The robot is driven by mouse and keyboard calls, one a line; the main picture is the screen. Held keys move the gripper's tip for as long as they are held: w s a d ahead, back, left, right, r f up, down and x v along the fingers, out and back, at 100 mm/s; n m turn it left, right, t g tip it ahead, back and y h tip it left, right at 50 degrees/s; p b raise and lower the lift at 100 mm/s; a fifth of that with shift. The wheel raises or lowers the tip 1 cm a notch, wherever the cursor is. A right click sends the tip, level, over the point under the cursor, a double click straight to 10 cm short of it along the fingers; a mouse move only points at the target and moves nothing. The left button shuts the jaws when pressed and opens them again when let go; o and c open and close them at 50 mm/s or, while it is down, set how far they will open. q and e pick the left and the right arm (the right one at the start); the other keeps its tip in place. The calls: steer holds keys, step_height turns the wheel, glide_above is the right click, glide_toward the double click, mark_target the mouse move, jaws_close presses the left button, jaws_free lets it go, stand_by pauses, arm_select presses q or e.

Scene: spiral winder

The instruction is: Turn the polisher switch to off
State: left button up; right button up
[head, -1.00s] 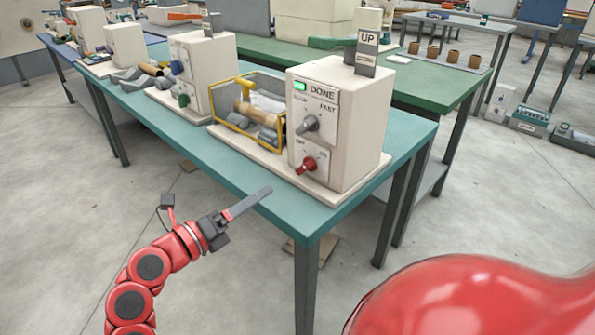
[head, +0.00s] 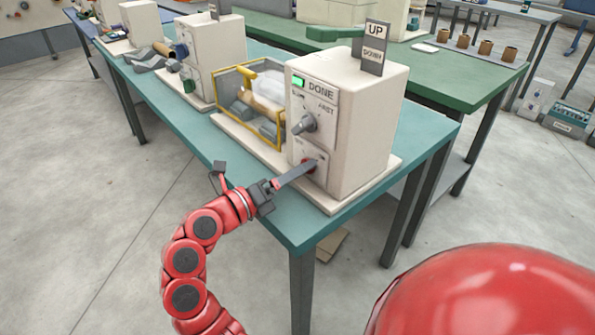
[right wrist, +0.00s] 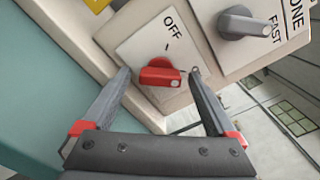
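The polisher is a beige box (head: 365,135) with a lit green lamp, the word DONE and a grey speed knob (head: 303,124) on its front. The switch is a red knob below, mostly hidden by my gripper in the head view; it shows clearly in the right wrist view as a red knob (right wrist: 160,76). Its white-dotted end points right, away from the OFF label (right wrist: 172,24). My right gripper (right wrist: 160,72) is open, with one finger on each side of the knob; I cannot tell whether they touch it. My left gripper is not in view.
The polisher stands on a teal table (head: 190,125), beside a yellow-framed cage (head: 248,105) with parts inside. An UP sign (head: 374,45) stands on top of the box. Similar beige machines stand farther left. The floor in front is clear.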

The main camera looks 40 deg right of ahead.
steer(key=c, duration=1.4)
steer(key=shift+o, duration=0.2)
steer(key=shift+r+n+p, duration=0.2)
steer(key=shift+n+p, duration=0.1)
steer(key=shift+p, duration=0.3)
steer(key=n+p, duration=1.2)
steer(key=p, duration=0.5)
steer(key=shift+r, duration=0.15)
steer(key=shift+f+n+p, duration=0.25)
steer(key=shift+n+p, duration=1.2)
steer(key=shift+n, duration=0.25)
steer(key=o, duration=1.4)
steer(key=shift+c, duration=0.2)
steer(key=shift+a, duration=0.1)
